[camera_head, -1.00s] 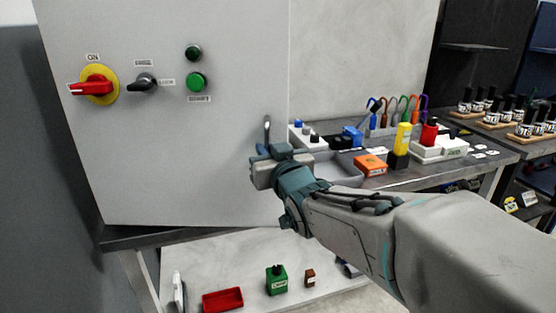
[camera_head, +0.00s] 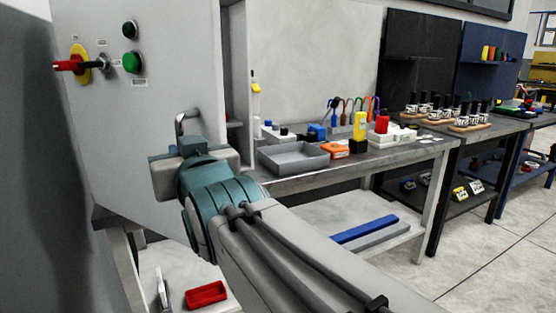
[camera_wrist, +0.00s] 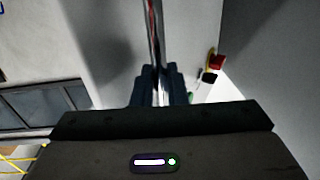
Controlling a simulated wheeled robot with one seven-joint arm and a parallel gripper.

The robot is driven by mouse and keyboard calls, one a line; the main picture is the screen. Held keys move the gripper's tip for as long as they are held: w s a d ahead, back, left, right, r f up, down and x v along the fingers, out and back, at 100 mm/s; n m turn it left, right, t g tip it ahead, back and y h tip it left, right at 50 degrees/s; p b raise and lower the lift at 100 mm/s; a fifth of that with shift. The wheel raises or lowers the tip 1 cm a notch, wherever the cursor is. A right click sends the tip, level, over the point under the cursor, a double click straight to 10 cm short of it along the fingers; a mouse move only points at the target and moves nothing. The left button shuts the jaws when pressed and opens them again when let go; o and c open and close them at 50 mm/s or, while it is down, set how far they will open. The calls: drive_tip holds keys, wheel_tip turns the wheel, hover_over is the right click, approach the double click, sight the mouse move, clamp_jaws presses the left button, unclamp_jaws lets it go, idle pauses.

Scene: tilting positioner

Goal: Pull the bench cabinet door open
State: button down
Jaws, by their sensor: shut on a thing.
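The grey bench cabinet door (camera_head: 130,140) stands partly open at the left of the head view, swung out towards me. A narrow dark gap with a shelf edge shows beyond its right edge. My gripper (camera_head: 186,138) is at the metal door handle (camera_head: 184,119) near that edge. In the wrist view the two dark fingers (camera_wrist: 160,88) are shut on the upright bar of the handle (camera_wrist: 153,35). The part of the handle between the fingers is hidden.
The door carries a red and yellow switch (camera_head: 76,64) and a green button (camera_head: 132,62). Right of the cabinet, a workbench holds a grey tray (camera_head: 292,157) and several small items. A red tray (camera_head: 206,294) lies on the lower shelf. Open floor (camera_head: 480,235) is at the right.

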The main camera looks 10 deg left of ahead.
drive_tip(key=shift+s+a+r, duration=0.1)
drive_tip(key=shift+s+a, duration=0.2)
drive_tip(key=shift+s, duration=0.3)
drive_tip(key=shift+w, duration=0.1)
drive_tip(key=c, duration=1.8)
unclamp_jaws()
drive_tip(key=shift+o, duration=1.3)
drive_tip(key=shift+a, duration=0.1)
drive_tip(key=shift+w, duration=0.1)
